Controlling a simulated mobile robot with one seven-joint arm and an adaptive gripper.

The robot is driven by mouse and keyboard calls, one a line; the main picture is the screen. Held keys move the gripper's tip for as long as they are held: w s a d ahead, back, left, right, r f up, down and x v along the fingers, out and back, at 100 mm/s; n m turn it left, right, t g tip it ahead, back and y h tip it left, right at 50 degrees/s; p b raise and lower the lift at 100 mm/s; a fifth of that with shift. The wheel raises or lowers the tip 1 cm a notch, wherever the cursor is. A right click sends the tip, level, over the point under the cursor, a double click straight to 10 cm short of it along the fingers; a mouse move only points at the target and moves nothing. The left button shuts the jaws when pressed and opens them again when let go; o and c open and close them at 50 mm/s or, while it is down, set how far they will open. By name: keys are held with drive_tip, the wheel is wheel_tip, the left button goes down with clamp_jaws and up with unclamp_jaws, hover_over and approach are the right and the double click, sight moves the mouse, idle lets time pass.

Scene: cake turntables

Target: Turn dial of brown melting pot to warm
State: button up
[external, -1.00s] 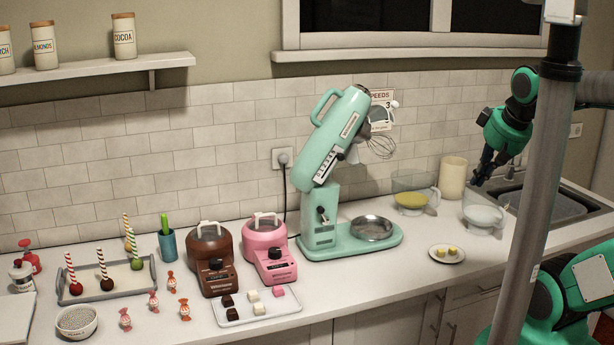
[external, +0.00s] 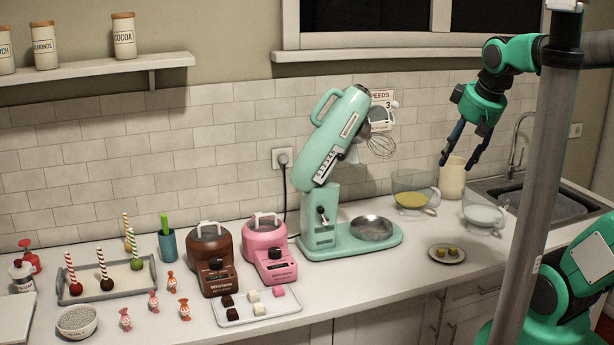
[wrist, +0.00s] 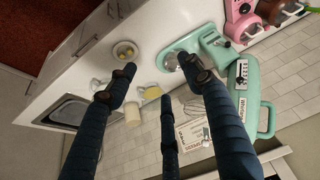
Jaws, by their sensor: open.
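The brown melting pot (external: 212,258) stands on the counter at the left of the pink one, its lid on. Its dark dial (external: 215,264) is on the front; its setting is too small to read. In the wrist view, part of the brown pot (wrist: 283,10) shows at the top right edge. My gripper (external: 458,160) is open and empty, fingers pointing down, above the glass bowls at the right, far from the brown pot. In the wrist view its dark fingers reach across the picture with nothing between them.
A pink melting pot (external: 269,250) stands directly beside the brown one. The tall mint mixer (external: 330,150), head tilted up, stands between the pots and my gripper. A tray with chocolate pieces (external: 258,312) lies before the pots. Wrapped candies (external: 171,282) lie to the left.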

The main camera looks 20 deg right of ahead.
drive_tip(key=w+a+r+n+g+p, duration=0.2)
drive_tip(key=w+a+r+n+p, duration=0.2)
drive_tip(key=w+a, duration=0.8)
drive_tip(key=n+g+p, duration=0.3)
drive_tip(key=n+p, duration=0.6)
drive_tip(key=n, duration=0.3)
hover_over(217, 259)
wheel_tip(217, 259, down, 26)
drive_tip(key=r, duration=0.1)
drive_tip(key=shift+s+a+f, duration=0.1)
drive_tip(key=shift+a+f, duration=0.05)
drive_tip(key=shift+f, duration=0.1)
wheel_tip(217, 259, down, 14)
drive_tip(key=shift+r+p, duration=0.15)
drive_tip(key=shift+p, duration=0.65)
